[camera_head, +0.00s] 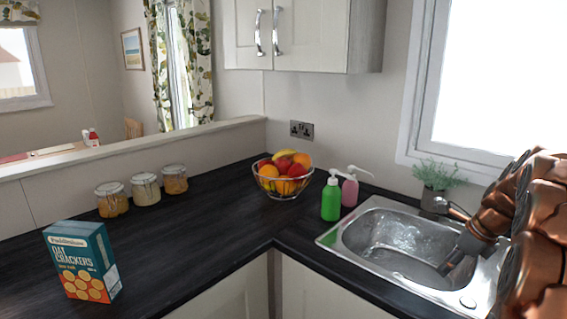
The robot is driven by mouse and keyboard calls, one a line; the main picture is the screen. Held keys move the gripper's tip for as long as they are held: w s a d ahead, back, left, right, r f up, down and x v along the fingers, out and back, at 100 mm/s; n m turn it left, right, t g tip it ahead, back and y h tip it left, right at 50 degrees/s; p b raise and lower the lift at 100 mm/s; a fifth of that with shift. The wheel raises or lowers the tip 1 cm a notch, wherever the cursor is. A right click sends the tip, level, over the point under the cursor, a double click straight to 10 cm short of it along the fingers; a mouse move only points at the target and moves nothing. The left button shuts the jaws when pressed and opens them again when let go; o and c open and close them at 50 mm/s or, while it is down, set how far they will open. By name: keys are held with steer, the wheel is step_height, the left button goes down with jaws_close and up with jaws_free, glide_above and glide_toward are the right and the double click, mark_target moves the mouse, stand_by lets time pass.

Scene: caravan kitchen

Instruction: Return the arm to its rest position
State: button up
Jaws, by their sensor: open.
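My copper-coloured arm comes in from the right edge and covers the right part of the sink. The sink's right side and part of the window corner are hidden behind the arm.
A green bottle (331,198) and a pink pump bottle (350,190) stand left of the sink. A potted plant (436,180) is behind it. A fruit bowl (282,178), several jars and an oat crackers box (83,262) are on the dark counter (190,240). A wall cabinet (305,35) hangs above.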

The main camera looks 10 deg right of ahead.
steer(key=s+a+f+n+g+b, duration=0.1)
steer(key=s+a+f+n+b, duration=0.15)
steer(key=a+n, duration=0.4)
steer(key=s+a+f+n+g+b, duration=0.1)
steer(key=s+a+f+n, duration=0.15)
steer(key=a, duration=0.75)
steer(key=s+a+f+n+g+b, duration=0.1)
steer(key=s+a+n+g, duration=0.15)
steer(key=a+n, duration=0.45)
steer(key=s+a+f+n+g+h+b, duration=0.1)
steer(key=s+a+f+n+b, duration=0.1)
steer(key=s+a+f+n, duration=0.25)
steer(key=s+a+f+n+b, duration=0.1)
steer(key=s+a+n, duration=0.2)
steer(key=s+n, duration=0.35)
steer(key=s+a+f+n+g+h+b, duration=0.1)
steer(key=s+a+f+n+b, duration=0.2)
steer(key=s, duration=0.5)
steer(key=s+p+v, duration=0.3)
steer(key=p+v, duration=1.1)
steer(key=p, duration=0.1)
steer(key=shift+a+r+n+t, duration=0.25)
steer(key=shift+r+n+t, duration=0.05)
steer(key=shift+r+t, duration=0.2)
